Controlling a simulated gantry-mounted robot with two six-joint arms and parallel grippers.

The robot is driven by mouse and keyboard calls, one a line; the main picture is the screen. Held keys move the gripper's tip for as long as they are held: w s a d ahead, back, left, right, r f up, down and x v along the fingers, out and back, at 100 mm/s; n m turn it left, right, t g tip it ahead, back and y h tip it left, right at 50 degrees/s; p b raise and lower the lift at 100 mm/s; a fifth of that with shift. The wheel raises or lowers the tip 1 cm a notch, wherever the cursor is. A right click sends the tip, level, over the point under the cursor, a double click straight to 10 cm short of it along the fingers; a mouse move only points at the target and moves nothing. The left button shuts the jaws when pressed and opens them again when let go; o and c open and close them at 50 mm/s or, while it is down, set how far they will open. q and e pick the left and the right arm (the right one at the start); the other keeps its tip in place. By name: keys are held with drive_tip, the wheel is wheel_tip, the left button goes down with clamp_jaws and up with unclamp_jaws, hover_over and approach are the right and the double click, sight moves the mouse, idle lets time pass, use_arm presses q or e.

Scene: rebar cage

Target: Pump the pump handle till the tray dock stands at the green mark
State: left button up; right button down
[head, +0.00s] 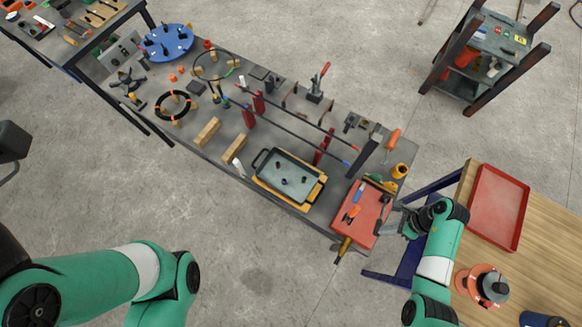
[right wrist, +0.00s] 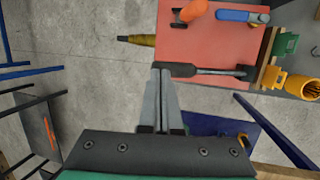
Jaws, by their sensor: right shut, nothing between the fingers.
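My right gripper (head: 392,222) is shut and empty at the right end of the long grey table. Its fingertips also show in the right wrist view (right wrist: 161,75), close to the end of a dark bar-shaped tool (right wrist: 205,71) on a red mat (right wrist: 220,45); I cannot tell whether they touch. A yellow handle (head: 343,248) juts past the mat's front edge. A dark-rimmed tray (head: 287,178) sits on an orange-yellow base (head: 266,190) left of the mat. I cannot make out for certain which parts are the pump handle, tray dock or green mark. My left gripper is out of view.
A blue frame (head: 410,262) stands below the right gripper. A wooden table with a red tray (head: 497,207) is at the right. A yellow cup (right wrist: 300,85) and a green block (right wrist: 287,46) lie near the mat. Rods and loose parts crowd the grey table.

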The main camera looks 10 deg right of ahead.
drive_tip(key=shift+s+a+f, duration=0.15)
drive_tip(key=shift+s+f, duration=0.05)
drive_tip(key=shift+f, duration=0.2)
drive_tip(key=shift+s+a+f+b, duration=0.2)
drive_tip(key=shift+f+b, duration=0.4)
drive_tip(key=shift+f, duration=0.05)
drive_tip(key=shift+s+a+f+b, duration=0.1)
drive_tip(key=shift+s+f+b, duration=0.05)
drive_tip(key=shift+f+b, duration=0.15)
drive_tip(key=shift+s+a+f+b, duration=0.1)
drive_tip(key=shift+f+b, duration=0.1)
drive_tip(key=shift+f, duration=0.15)
drive_tip(key=shift+s+a+f+b, duration=0.15)
drive_tip(key=shift+f+b, duration=0.4)
drive_tip(key=shift+f, duration=0.1)
